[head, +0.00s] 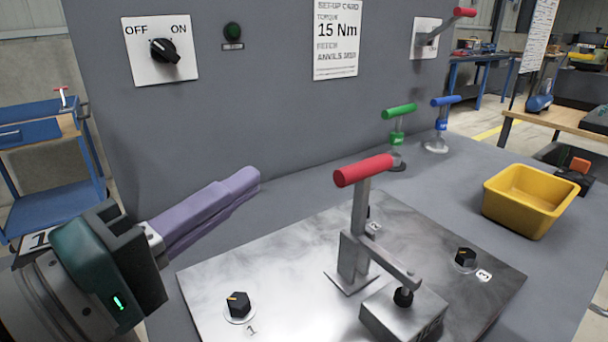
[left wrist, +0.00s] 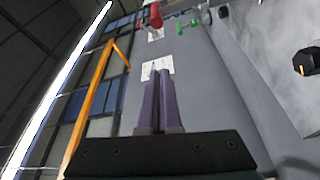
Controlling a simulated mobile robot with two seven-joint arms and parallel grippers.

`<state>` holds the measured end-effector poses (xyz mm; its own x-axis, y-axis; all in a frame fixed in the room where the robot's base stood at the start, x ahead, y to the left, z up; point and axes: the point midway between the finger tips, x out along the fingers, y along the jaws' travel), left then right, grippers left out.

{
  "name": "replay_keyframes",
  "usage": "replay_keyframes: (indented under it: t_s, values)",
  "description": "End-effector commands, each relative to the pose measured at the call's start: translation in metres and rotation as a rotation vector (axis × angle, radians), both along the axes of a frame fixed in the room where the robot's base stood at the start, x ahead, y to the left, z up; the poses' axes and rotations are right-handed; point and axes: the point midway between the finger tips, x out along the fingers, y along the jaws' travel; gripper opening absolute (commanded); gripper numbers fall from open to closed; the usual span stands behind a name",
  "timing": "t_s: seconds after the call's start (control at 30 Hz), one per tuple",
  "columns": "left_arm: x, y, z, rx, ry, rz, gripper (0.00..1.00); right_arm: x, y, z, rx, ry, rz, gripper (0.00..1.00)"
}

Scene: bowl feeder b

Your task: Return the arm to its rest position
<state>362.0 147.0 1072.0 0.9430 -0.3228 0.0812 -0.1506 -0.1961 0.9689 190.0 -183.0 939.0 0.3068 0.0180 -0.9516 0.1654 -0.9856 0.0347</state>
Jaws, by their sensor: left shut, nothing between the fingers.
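My left gripper (head: 250,180) is at the left of the head view, with long purple fingers pointing right and slightly up. The fingers lie together, shut and empty, above the left part of the bench in front of the grey panel. In the left wrist view the shut fingers (left wrist: 160,75) point away with nothing between them. The gripper appears apart from the metal plate (head: 290,255) and the red-handled clamp (head: 355,230). My right gripper does not show in either view.
The clamp bears on a metal block (head: 400,318). Black knobs (head: 238,304) sit on the plate. A yellow bin (head: 528,200), a green-handled tool (head: 398,135) and a blue-handled tool (head: 440,125) stand to the right. The panel carries a rotary switch (head: 165,50) and a lever (head: 440,30).

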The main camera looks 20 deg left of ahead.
Motion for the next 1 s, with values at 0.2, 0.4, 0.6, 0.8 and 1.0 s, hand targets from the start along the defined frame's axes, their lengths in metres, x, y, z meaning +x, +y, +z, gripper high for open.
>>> replay_keyframes:
  t_s: [0.2,0.4,0.6,0.8,1.0]
  values:
    - [-0.008,0.003,0.000,-0.001,-0.002,0.000,0.00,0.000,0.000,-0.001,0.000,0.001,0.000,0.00]
    - [-0.008,0.003,0.000,-0.001,-0.002,0.000,0.00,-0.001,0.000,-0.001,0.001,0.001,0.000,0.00]
    - [-0.008,0.002,0.000,0.005,0.001,-0.002,0.00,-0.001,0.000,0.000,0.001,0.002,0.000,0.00]
    - [-0.018,-0.021,-0.002,0.239,0.092,-0.077,0.00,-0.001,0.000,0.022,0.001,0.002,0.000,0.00]
    - [-0.055,-0.033,-0.021,0.787,0.305,-0.256,0.00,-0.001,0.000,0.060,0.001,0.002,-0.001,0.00]
